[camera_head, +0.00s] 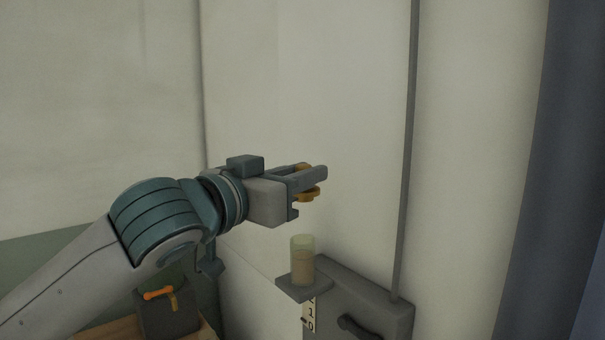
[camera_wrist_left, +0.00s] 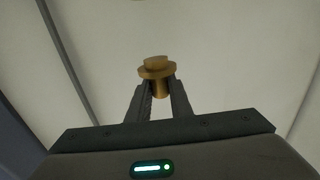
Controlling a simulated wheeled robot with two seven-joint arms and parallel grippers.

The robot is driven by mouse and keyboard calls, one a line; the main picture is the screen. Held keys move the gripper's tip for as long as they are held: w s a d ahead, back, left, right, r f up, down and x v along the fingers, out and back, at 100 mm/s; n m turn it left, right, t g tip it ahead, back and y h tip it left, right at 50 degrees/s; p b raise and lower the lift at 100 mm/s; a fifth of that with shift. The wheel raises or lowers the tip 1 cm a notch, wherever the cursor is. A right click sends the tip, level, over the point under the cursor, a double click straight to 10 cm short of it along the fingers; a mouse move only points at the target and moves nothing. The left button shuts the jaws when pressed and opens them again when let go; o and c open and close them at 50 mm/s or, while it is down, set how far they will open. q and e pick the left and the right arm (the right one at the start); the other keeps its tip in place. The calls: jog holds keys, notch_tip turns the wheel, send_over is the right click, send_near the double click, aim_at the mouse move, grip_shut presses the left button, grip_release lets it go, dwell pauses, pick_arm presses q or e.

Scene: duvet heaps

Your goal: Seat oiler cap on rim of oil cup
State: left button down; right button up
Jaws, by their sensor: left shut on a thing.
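The oiler cap is a brass-coloured flanged piece (camera_head: 309,195); it also shows in the left wrist view (camera_wrist_left: 157,67). My left gripper (camera_head: 312,180) is shut on the cap, which sits between the fingertips. The oil cup (camera_head: 302,261) is a clear cylinder with tan liquid in its lower part. It stands upright on a small grey bracket (camera_head: 304,289). The gripper and cap are above the cup, clearly apart from it. The cup's top looks open. My right gripper is not in view.
A grey box (camera_head: 372,300) with a dark handle and a numbered plate (camera_head: 309,315) is beside the bracket. At lower left a dark box (camera_head: 168,308) with an orange item (camera_head: 158,293) is on a wooden surface. A pale wall (camera_head: 330,100) stands behind; a dark blue column (camera_head: 550,200) is at right.

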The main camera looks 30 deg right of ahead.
pick_arm(q)
jog(key=shift+w+f+b, duration=0.15)
jog(key=shift+f+b, duration=0.7)
jog(key=shift+f, duration=0.45)
jog(key=shift+f+b, duration=0.95)
jog(key=shift+f, duration=0.55)
jog(key=shift+f+b, duration=0.7)
jog(key=shift+f, duration=0.5)
jog(key=c, duration=1.5)
grip_release()
jog(key=shift+r, duration=0.1)
jog(key=shift+a, duration=0.15)
jog(key=shift+b+v, duration=3.55)
jog(key=shift+v, duration=5.1)
